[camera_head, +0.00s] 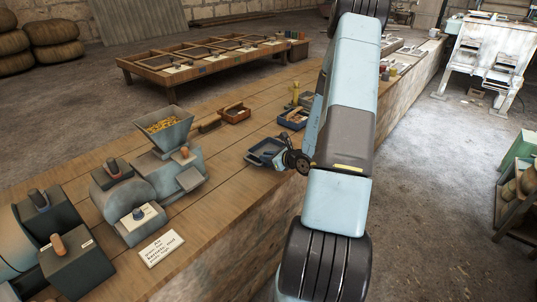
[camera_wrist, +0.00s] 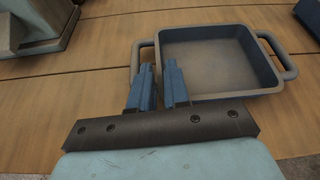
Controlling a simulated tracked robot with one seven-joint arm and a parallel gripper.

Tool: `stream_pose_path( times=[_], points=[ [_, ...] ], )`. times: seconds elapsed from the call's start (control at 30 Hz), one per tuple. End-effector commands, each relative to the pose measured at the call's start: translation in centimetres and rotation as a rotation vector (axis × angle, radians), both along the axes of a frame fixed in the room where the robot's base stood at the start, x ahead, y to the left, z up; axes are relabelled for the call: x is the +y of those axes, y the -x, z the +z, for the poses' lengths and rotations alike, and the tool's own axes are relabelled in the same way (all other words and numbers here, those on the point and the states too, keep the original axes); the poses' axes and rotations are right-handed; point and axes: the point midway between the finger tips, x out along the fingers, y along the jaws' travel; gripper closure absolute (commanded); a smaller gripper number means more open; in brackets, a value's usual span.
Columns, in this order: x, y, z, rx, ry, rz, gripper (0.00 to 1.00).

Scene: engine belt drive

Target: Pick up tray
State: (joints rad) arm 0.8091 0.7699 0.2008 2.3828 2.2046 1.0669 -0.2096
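The tray (camera_wrist: 210,65) is a shallow, empty, dark blue-grey box with a loop handle on its left and right sides in the wrist view. In the head view the tray (camera_head: 264,150) sits on the wooden bench near its right edge. My gripper (camera_wrist: 159,68) has two blue fingers parted by a narrow gap, over the tray's near left corner by the left handle. I cannot tell whether the fingers touch the tray. In the head view my gripper (camera_head: 285,152) is at the tray's right side, partly hidden by my arm.
A hopper machine (camera_head: 165,130) and grey control boxes stand left of the tray on the bench. A second blue tray (camera_head: 293,118) and a brown tray (camera_head: 235,113) lie farther back. A sign card (camera_head: 161,248) lies in front. The bench between machine and tray is clear.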

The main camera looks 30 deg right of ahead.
Motion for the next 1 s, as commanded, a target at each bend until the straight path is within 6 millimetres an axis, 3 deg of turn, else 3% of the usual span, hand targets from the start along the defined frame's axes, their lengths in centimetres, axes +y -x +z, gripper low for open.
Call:
stream_pose_path(
  times=[0.43, 0.63, 0.83, 1.0],
  points=[
    [1.3, -3.8, -2.7, -0.001, -0.001, 0.001, 0.84],
    [1.3, -4.0, -2.7, -0.001, 0.000, 0.001, 0.84],
    [1.3, -3.9, -2.7, -0.001, 0.000, 0.001, 1.00],
    [1.4, -3.9, -2.7, -0.001, 0.000, 0.001, 1.00]
  ],
)
